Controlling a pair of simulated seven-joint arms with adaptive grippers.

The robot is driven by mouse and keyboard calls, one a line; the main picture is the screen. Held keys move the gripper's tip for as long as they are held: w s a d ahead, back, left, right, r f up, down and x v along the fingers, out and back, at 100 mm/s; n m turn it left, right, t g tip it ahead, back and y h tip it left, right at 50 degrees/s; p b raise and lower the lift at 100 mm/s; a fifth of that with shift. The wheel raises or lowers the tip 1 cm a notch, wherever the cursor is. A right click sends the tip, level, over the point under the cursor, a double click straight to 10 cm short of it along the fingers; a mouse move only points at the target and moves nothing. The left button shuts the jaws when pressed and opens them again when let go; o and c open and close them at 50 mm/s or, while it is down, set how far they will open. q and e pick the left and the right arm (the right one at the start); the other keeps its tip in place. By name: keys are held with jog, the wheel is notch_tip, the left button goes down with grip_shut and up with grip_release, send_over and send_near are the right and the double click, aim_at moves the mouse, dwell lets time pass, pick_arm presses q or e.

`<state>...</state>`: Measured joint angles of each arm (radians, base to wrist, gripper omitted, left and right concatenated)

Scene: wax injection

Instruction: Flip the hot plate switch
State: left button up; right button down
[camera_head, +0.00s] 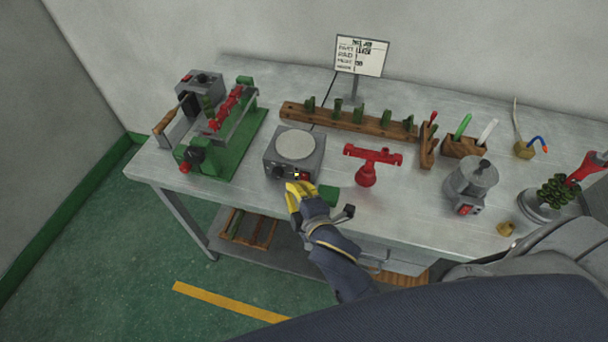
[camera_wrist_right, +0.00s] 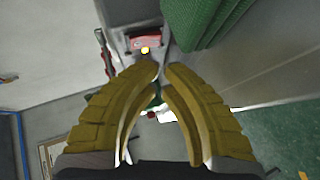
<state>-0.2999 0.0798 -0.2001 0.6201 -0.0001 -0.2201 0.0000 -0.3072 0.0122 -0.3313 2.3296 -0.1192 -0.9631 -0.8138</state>
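The hot plate (camera_head: 295,150) is a grey box with a round pale top, standing near the front edge of the bench. Its front has a dark knob and a red switch (camera_head: 305,175), with a small bright spot beside it. The red switch also shows in the right wrist view (camera_wrist_right: 147,42), just beyond the fingertips. My right gripper (camera_head: 293,186) has yellow fingers, drawn together with their tips almost meeting and nothing visibly held. It is close in front of the hot plate's front face; contact with the switch cannot be told. My left gripper is not in view.
A green block (camera_head: 328,195) is just right of my right gripper. A green-based machine (camera_head: 222,140) is to the left, and a wooden rack (camera_head: 345,121) lies behind. A grey pot (camera_head: 472,183) stands at right.

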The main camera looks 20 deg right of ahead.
jog(key=shift+s+a+f, duration=0.15)
jog(key=shift+s+a, duration=0.55)
jog(key=shift+s, duration=0.3)
jog(key=shift+s+a+f, duration=0.15)
jog(key=shift+s+a, duration=0.5)
jog(key=shift+s, duration=0.3)
